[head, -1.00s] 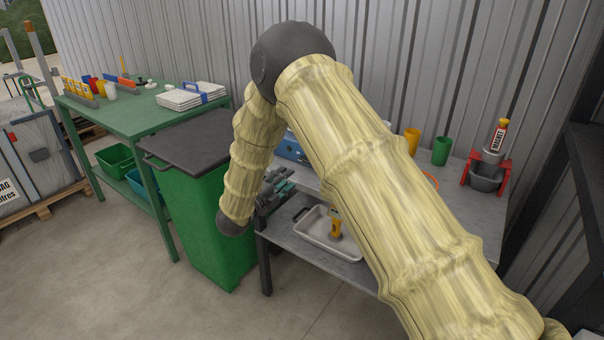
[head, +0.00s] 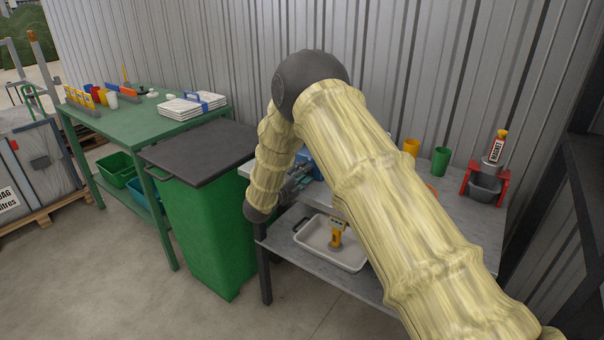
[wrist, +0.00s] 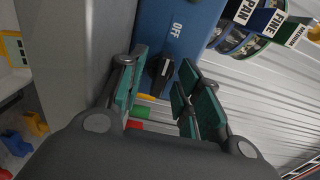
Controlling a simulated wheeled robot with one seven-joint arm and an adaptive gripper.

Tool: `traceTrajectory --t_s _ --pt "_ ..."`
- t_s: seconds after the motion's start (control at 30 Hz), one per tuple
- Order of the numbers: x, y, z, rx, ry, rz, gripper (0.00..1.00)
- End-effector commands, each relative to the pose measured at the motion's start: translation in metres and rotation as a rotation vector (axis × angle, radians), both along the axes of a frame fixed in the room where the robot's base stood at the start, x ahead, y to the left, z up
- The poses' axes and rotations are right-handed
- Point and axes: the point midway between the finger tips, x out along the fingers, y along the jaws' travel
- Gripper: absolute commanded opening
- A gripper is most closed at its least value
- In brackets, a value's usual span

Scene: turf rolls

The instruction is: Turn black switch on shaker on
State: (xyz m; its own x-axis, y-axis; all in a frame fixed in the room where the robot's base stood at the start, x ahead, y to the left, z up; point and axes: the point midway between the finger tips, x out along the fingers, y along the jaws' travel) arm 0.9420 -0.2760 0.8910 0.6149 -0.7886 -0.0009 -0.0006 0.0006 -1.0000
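The shaker (wrist: 182,22) is blue, with white OFF lettering, and fills the upper middle of the wrist view. Its black switch (wrist: 161,72) shows between my fingers, turned at a slant. My gripper (wrist: 163,80) is open, with green-padded fingers on either side of the switch. I cannot tell whether a pad touches it. In the head view my gripper (head: 294,186) is by the left end of the grey bench, and my arm hides most of the shaker (head: 310,164). The switch is hidden there.
Labelled round sieves (wrist: 245,40) sit on the shaker. A green bin with a dark lid (head: 203,150) stands left of the grey bench (head: 455,215). A white tray (head: 345,258) is on its lower shelf. Cups and a red stand (head: 503,183) are at the right.

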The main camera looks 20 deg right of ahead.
Motion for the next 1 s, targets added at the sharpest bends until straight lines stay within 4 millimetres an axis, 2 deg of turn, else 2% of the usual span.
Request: traceTrajectory --t_s 0.3,0.5,1.0 --pt "0.0015 -0.0011 0.0001 0.0 0.0 0.001 0.34" --pt "0.0014 -0.001 0.0002 0.0 0.0 0.001 0.0" --pt "0.0016 -0.0001 -0.0037 0.049 -0.063 0.002 0.0"
